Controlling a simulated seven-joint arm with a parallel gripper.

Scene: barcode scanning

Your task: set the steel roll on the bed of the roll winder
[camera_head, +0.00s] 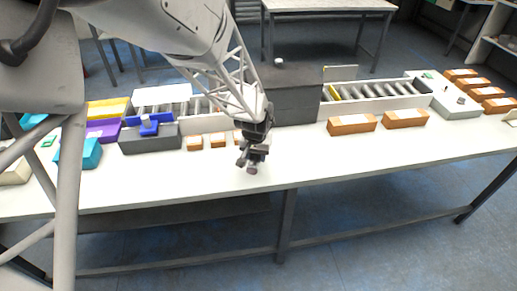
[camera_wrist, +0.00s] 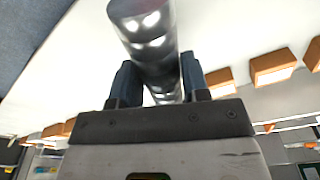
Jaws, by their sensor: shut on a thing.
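My gripper (camera_head: 252,157) hangs above the white table near its front edge, in the middle of the head view. In the wrist view my gripper (camera_wrist: 158,78) has its two dark fingers on either side of a shiny steel roll (camera_wrist: 146,30), shut on it. The roll sticks out beyond the fingertips; only a small, dark bit of it shows in the head view. A dark grey block with a blue cradle-like part (camera_head: 149,127), apparently the roll winder, stands on the table to the left of my gripper. Details of its bed are too small to tell.
Small orange boxes (camera_head: 218,140) stand behind and left of my gripper. Larger orange boxes (camera_head: 351,124) stand to the right, before a roller conveyor (camera_head: 375,92). A teal box (camera_head: 78,153) is at the left. The table's front strip (camera_head: 180,182) is clear.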

